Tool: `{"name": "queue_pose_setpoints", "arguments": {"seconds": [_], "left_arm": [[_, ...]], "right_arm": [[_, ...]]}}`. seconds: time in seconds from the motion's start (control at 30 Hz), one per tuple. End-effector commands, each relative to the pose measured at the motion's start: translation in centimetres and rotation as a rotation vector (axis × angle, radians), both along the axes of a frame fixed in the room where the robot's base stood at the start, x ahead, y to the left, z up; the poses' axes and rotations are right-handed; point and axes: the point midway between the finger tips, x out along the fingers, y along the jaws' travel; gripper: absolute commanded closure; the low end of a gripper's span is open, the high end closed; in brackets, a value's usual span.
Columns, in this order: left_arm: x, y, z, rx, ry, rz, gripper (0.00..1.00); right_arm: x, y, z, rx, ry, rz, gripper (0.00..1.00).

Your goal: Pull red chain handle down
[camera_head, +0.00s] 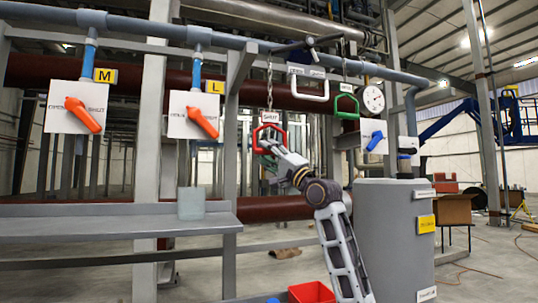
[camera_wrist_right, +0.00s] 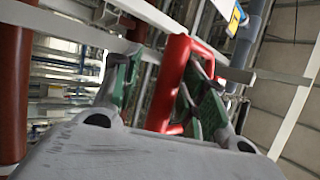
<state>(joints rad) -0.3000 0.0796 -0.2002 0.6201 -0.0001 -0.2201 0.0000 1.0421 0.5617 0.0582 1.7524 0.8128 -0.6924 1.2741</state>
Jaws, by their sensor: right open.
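The red handle (camera_head: 283,133) hangs on a chain (camera_head: 269,85) at the middle of the head view, below a label reading SHUT. My right gripper (camera_head: 266,146) is at the lower part of this handle. In the right wrist view, the red handle (camera_wrist_right: 170,84) lies between the two green-padded fingers of my right gripper (camera_wrist_right: 164,92), which stand apart. I cannot tell whether the fingers touch it. My left gripper is not in view.
A green handle (camera_head: 347,105) hangs to the right, near a white handle (camera_head: 309,96) and a gauge (camera_head: 373,99). Two orange-lever valve panels (camera_head: 60,107) (camera_head: 182,113) are at left. A grey cylinder (camera_head: 389,235) stands right of my arm; a grey bench (camera_head: 100,228) is at left.

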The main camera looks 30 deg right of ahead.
Motion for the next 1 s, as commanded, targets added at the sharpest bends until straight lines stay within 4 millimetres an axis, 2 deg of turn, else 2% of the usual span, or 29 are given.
{"name": "queue_pose_setpoints", "arguments": {"seconds": [0.37, 1.0], "left_arm": [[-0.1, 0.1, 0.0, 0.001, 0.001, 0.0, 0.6], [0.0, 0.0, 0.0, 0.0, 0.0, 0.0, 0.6]], "right_arm": [[-0.6, -0.2, -0.2, 0.001, -0.003, -0.002, 0.57], [-5.1, -1.3, -3.0, 0.0, -0.002, -0.002, 0.57]]}}
